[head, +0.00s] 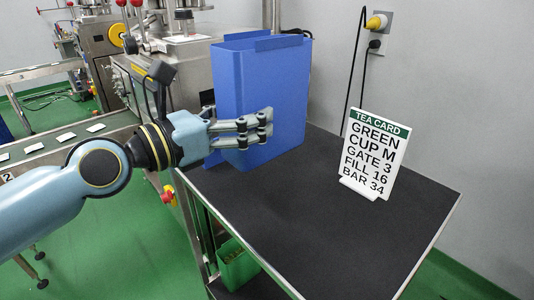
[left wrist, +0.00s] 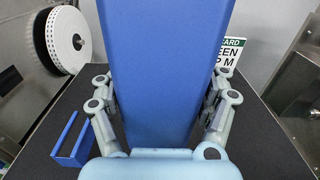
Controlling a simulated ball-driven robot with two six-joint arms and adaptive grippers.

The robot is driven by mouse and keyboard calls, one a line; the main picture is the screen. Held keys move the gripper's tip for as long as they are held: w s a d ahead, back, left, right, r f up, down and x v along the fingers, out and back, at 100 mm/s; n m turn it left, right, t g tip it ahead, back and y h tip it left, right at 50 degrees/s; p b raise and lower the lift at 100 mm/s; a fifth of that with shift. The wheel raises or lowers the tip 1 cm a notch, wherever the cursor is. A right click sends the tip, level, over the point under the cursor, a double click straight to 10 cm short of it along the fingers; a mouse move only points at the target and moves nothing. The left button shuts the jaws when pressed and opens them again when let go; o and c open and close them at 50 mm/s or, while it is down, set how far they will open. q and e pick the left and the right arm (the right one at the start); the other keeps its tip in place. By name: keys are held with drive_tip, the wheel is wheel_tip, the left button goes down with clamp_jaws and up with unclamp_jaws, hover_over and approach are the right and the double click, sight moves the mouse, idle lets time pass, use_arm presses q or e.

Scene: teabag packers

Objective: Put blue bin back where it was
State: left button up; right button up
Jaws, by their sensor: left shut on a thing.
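The blue bin (head: 258,85) is a tall, narrow box, upright at the back left of the black-topped table (head: 330,230). My left gripper (head: 266,122) comes in from the left and is shut on the bin, low on its sides. In the left wrist view the bin (left wrist: 152,65) fills the middle, with a finger of the gripper (left wrist: 160,115) along each side. I cannot tell whether the bin's bottom touches the table. My right gripper is not in view.
A white tea card (head: 374,152) stands on the table to the right. A small blue bracket (left wrist: 74,142) lies on the tabletop in the left wrist view, near a white reel (left wrist: 62,42). A conveyor with tea bags (head: 65,137) runs at the left. The table's front is clear.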

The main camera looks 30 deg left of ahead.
use_arm(q)
drive_tip(key=w+f+b, duration=0.2)
drive_tip(key=w+a+f+b, duration=0.1)
drive_tip(key=w+f+b, duration=0.1)
drive_tip(key=f+b, duration=0.1)
drive_tip(key=w+a+f+b, duration=0.1)
drive_tip(key=w+f+b, duration=0.1)
drive_tip(key=f, duration=0.1)
drive_tip(key=shift+w+f+b, duration=0.25)
drive_tip(key=shift+b, duration=0.15)
drive_tip(key=shift+r, duration=0.2)
drive_tip(key=shift+f, duration=0.25)
drive_tip(key=o, duration=1.8)
drive_tip(key=shift+c, duration=0.2)
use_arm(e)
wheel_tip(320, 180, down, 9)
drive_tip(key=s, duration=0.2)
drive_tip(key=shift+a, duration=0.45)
use_arm(q)
drive_tip(key=shift+r, duration=0.15)
